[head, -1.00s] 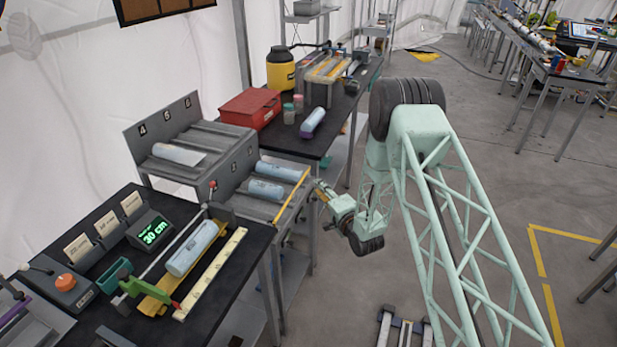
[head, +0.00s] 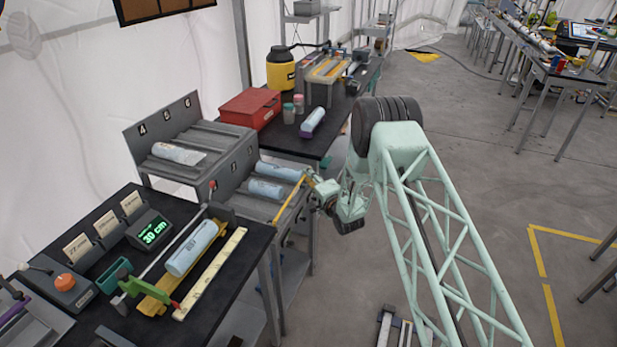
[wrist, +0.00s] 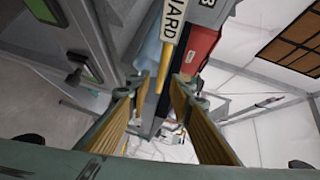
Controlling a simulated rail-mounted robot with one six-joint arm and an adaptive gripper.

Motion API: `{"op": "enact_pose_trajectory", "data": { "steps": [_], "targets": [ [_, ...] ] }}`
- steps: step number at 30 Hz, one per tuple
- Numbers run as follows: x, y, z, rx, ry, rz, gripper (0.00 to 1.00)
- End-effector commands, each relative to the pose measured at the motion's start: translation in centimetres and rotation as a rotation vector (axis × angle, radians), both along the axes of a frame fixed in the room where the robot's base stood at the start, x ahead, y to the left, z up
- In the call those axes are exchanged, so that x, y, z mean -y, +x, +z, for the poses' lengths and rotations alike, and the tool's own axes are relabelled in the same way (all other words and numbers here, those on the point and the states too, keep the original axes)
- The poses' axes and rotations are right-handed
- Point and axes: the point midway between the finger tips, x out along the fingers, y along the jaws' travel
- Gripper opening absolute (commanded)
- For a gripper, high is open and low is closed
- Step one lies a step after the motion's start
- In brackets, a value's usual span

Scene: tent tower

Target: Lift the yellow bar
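The yellow bar (head: 288,200) is thin and lies slanted along the right edge of the grey roller rack. In the wrist view its yellow length (wrist: 163,65) lies between my fingertips, with a white label above ending in "UARD". My gripper (head: 314,181) is at the bar's upper right end. In the wrist view my gripper (wrist: 163,84) is open, its two fingers apart on either side of the bar. I cannot tell whether either finger touches it.
The grey rack (head: 236,168) holds several pale blue cylinders. A red toolbox (head: 250,108) sits on the black table behind. In front, a black table (head: 230,262) holds a cylinder, a ruler strip and a green clamp. The floor to the right is open.

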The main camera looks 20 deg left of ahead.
Motion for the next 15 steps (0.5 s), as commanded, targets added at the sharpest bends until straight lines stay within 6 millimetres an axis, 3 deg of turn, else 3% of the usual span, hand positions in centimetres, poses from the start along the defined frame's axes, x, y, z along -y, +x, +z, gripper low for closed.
{"op": "enact_pose_trajectory", "data": {
  "steps": [12, 15],
  "targets": [
    [-0.31, 0.29, -0.08, -0.001, -0.001, 0.0, 0.2],
    [-0.3, 0.3, -0.07, -0.001, -0.001, 0.0, 0.13]
  ]
}}
